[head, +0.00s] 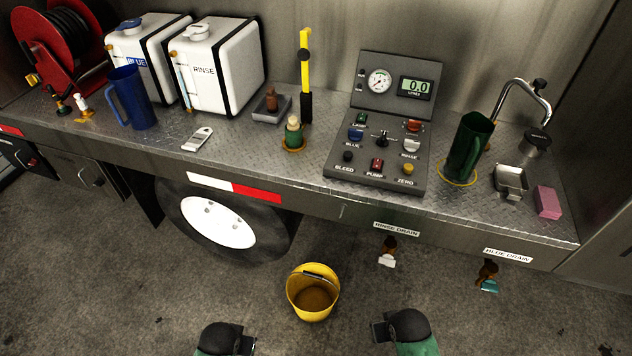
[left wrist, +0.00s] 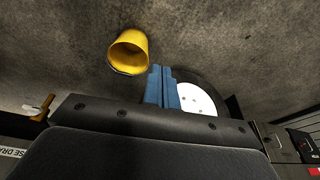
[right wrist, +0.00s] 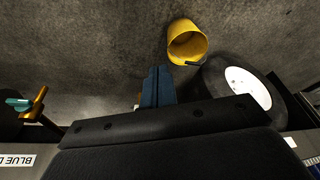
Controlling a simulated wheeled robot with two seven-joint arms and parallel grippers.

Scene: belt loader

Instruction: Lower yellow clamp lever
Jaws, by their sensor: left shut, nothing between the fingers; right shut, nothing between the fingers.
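A tall yellow lever (head: 305,62), which looks like the yellow clamp lever, stands upright at the back of the metal deck. It has a dark knob partway up and a black lower part. My left gripper (head: 246,343) is low at the bottom of the head view, in front of the deck and far from the lever. Its blue fingers are together and empty in the left wrist view (left wrist: 163,88). My right gripper (head: 379,329) is also low in front of the deck. Its fingers are together and empty in the right wrist view (right wrist: 157,87). Neither wrist view shows the lever.
A green-based fitting (head: 294,134) and a small tray (head: 262,116) are near the lever. The RINSE tank (head: 222,72) is left of it, the control panel (head: 340,160) right. A yellow bucket (head: 296,300) stands on the floor. Drain valves (head: 388,250) hang under the deck edge.

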